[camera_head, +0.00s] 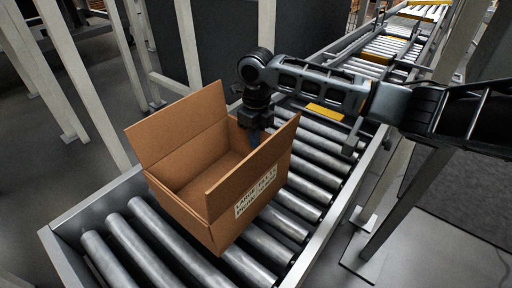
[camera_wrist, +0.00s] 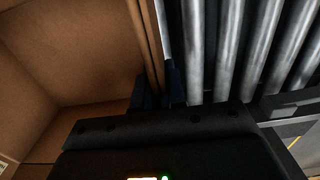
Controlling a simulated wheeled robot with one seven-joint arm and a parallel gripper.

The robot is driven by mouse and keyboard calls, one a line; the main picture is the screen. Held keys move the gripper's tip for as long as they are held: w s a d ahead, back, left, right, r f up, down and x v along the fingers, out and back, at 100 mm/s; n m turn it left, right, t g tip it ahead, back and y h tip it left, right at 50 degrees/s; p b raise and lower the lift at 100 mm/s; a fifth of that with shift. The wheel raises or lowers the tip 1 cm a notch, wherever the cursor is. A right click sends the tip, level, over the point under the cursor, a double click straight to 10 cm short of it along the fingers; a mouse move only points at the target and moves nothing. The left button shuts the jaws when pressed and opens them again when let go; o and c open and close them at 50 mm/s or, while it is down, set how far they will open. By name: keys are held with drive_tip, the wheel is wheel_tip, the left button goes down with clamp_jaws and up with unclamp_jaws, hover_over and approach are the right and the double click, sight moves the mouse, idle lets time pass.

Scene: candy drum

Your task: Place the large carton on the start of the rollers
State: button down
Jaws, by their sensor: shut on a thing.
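The large carton (camera_head: 193,216) is an open brown cardboard box with raised flaps and a white label on its side. In the head view it is over the near end of the rollers (camera_head: 150,254), slightly tilted to the picture; whether its bottom touches them I cannot tell. My gripper (camera_head: 253,136) is shut on the carton's far right wall, pointing down. In the wrist view the dark fingers (camera_wrist: 158,90) pinch the cardboard edge, with the carton's inside (camera_wrist: 75,50) on the left and rollers on the right. The inside looks empty where visible.
The conveyor's metal side rail (camera_head: 330,225) runs along the right, and its end plate (camera_head: 62,255) closes the near left. Grey posts (camera_head: 190,45) stand behind and at the right. Bare rollers lie on both sides of the carton. A yellow strip (camera_head: 325,111) crosses farther up.

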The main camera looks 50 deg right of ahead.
drive_tip(key=shift+f, duration=2.05)
drive_tip(key=c, duration=1.2)
unclamp_jaws()
wheel_tip(320, 180, up, 12)
drive_tip(key=shift+r, duration=0.1)
